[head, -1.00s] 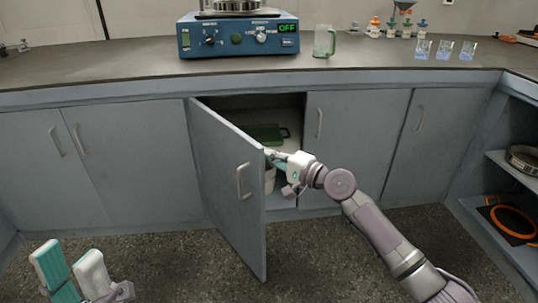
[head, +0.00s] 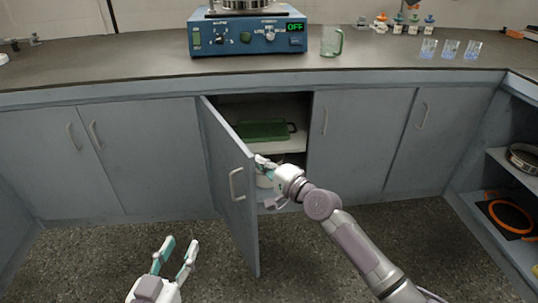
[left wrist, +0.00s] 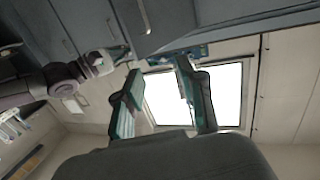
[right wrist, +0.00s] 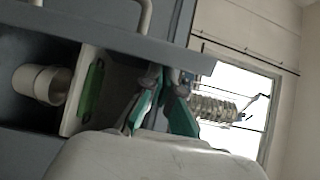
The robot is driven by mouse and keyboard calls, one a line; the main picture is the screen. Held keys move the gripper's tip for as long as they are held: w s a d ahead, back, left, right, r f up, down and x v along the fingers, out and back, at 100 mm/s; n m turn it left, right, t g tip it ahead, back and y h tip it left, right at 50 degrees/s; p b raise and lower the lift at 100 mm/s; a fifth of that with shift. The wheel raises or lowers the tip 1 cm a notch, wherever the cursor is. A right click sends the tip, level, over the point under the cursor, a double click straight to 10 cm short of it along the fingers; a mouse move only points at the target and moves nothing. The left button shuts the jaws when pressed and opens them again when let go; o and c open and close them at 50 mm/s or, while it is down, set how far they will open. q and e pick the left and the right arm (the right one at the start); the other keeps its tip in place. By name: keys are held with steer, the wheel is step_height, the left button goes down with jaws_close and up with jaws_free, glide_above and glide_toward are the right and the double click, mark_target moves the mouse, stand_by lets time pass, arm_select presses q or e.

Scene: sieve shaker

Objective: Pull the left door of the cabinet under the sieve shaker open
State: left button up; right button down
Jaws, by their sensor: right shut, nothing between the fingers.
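The left door (head: 229,180) of the cabinet under the sieve shaker (head: 247,32) stands wide open, swung out to the left. Its handle (head: 237,184) is on the outer face. My right gripper (head: 262,162) is shut and empty at the door's free edge, on the inner side; whether it touches the door is hard to tell. It also shows in the right wrist view (right wrist: 165,88). My left gripper (head: 178,252) is open and empty, low in front of the cabinets and left of the door. Its parted fingers show in the left wrist view (left wrist: 155,85).
Inside the cabinet a green tray-like object (head: 263,130) lies on a shelf, with a white container (right wrist: 42,84) nearby. A glass jug (head: 331,41) and several beakers (head: 449,49) stand on the counter. Open shelves (head: 519,190) are at right. The floor is clear.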

mark_target(243, 169)
steer(key=shift+s+a+r+p, duration=0.1)
steer(key=shift+s+a+p, duration=0.2)
steer(key=shift+a, duration=0.2)
steer(key=shift+s+a+p, duration=0.2)
steer(key=shift+a+p, duration=0.2)
steer(key=shift+a, duration=0.05)
steer(key=shift+s+a+p, duration=0.3)
steer(key=shift+a+p, duration=0.1)
steer(key=shift+a, duration=0.25)
steer(key=shift+s+a+p, duration=0.25)
steer(key=shift+a+p, duration=0.15)
steer(key=shift+a, duration=0.2)
arm_select(q)
steer(key=s+a+f+g+y+p, duration=0.1)
steer(key=s+a+f+g, duration=0.2)
steer(key=s+f+g, duration=0.3)
steer(key=s+a+f+g+y+p, duration=0.2)
steer(key=s+a+f+g, duration=0.1)
steer(key=s+f+g, duration=0.2)
steer(key=shift+s+a+f+g+y, duration=0.25)
steer(key=shift+s+g, duration=0.75)
steer(key=shift+s, duration=1.4)
arm_select(e)
steer(key=s+a, duration=0.2)
steer(key=a, duration=0.7)
steer(key=shift+s+a, duration=0.3)
steer(key=shift+a, duration=0.05)
arm_select(q)
steer(key=shift+d+f, duration=0.1)
steer(key=shift+f, duration=0.05)
